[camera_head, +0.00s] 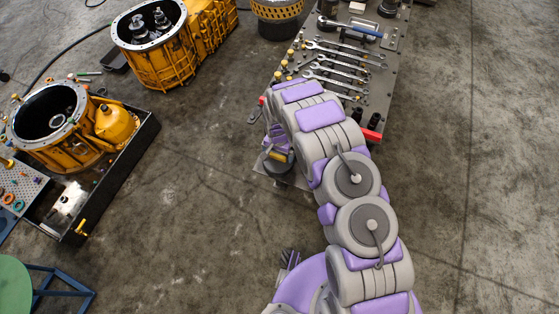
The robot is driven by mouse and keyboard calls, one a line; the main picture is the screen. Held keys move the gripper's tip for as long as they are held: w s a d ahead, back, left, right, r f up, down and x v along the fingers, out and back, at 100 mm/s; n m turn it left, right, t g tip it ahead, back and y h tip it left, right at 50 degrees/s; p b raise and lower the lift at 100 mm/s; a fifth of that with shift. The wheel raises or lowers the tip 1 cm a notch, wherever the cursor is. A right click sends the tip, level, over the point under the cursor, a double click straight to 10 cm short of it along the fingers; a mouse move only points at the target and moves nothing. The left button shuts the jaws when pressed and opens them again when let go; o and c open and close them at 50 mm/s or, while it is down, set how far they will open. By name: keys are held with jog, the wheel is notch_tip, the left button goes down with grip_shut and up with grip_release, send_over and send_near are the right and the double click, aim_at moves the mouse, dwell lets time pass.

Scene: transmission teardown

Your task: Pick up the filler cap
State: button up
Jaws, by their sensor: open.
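My gripper (277,146) shows at the far end of my grey and purple arm, at the left front corner of the tool table. It points down and its jaws are open, though they are small and partly hidden by the arm. A dark round part with some yellow (278,158) is right under or between the jaws; whether they touch it is unclear. I cannot tell for sure which part is the filler cap. Several small yellow-topped parts stand along the table's left edge.
The tool table (386,95) holds several wrenches (340,68) and a red item (371,135). At left, an open yellow housing (60,145) sits in a black tray (130,160). Another yellow housing (160,65) stands behind it. A green stool (14,285) is at lower left. Middle floor is clear.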

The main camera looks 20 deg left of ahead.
jog(key=shift+a+f, duration=0.55)
jog(key=shift+a, duration=0.2)
jog(key=shift+d+r, duration=0.25)
jog(key=shift+d, duration=0.5)
jog(key=shift+c, duration=1.2)
jog(key=shift+d+r, duration=0.15)
jog(key=shift+d, duration=0.3)
jog(key=c, duration=0.3)
jog(key=shift+s+a+f, duration=0.1)
jog(key=shift+a+f, duration=0.15)
jog(key=shift+a, duration=0.6)
jog(key=c, duration=0.6)
jog(key=shift+c, duration=0.9)
jog(key=shift+d, duration=0.4)
jog(key=shift+c, duration=0.2)
jog(key=shift+r, duration=0.15)
